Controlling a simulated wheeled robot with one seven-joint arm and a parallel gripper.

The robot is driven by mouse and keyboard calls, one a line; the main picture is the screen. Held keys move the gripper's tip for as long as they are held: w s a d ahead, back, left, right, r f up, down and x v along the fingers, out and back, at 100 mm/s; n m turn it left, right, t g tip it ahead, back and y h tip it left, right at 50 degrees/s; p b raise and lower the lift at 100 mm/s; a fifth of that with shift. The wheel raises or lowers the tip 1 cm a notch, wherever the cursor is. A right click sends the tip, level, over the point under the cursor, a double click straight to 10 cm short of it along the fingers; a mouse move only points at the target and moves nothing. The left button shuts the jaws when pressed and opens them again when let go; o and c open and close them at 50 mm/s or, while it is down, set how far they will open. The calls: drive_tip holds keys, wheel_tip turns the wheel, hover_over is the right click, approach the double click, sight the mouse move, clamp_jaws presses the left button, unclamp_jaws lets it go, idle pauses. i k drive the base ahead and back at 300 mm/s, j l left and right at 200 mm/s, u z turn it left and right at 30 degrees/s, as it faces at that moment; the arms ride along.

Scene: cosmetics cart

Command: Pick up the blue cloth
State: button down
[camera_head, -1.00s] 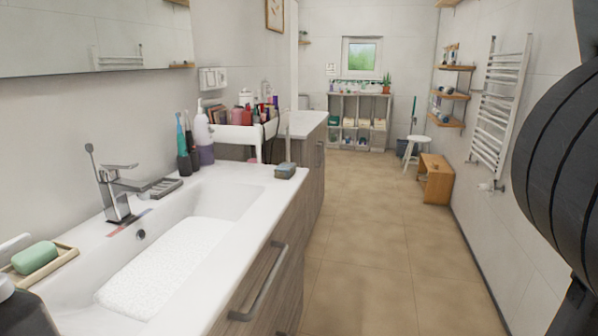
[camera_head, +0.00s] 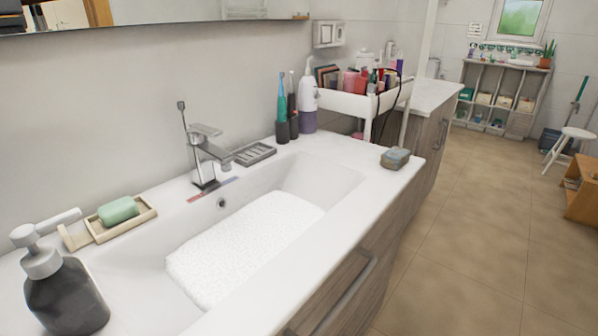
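I cannot pick out a blue cloth for certain. A small blue-grey block with a tan patch (camera_head: 395,158) lies on the front right edge of the sink counter (camera_head: 350,150); I cannot tell whether it is a folded cloth or a sponge. A white textured mat or towel (camera_head: 245,250) lies in the sink basin. The white cart (camera_head: 350,103) beyond the counter holds several cosmetics and bottles; no cloth is clear among them. My gripper is not in view.
A black soap pump (camera_head: 66,300), a green soap on a tray (camera_head: 118,211), a faucet (camera_head: 205,160) and toothbrushes (camera_head: 282,110) stand on the counter. A wooden stool (camera_head: 582,190) and white stool (camera_head: 570,140) stand at right. The tiled floor (camera_head: 470,240) between is clear.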

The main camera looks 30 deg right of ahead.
sight(395, 158)
drive_tip(key=k+l+z, duration=0.1)
drive_tip(key=z, duration=0.6)
drive_tip(key=i+l+u, duration=0.1)
drive_tip(key=i+l, duration=0.15)
drive_tip(key=i, duration=0.15)
drive_tip(key=i+l+u, duration=0.1)
drive_tip(key=i+l, duration=0.2)
drive_tip(key=i, duration=0.1)
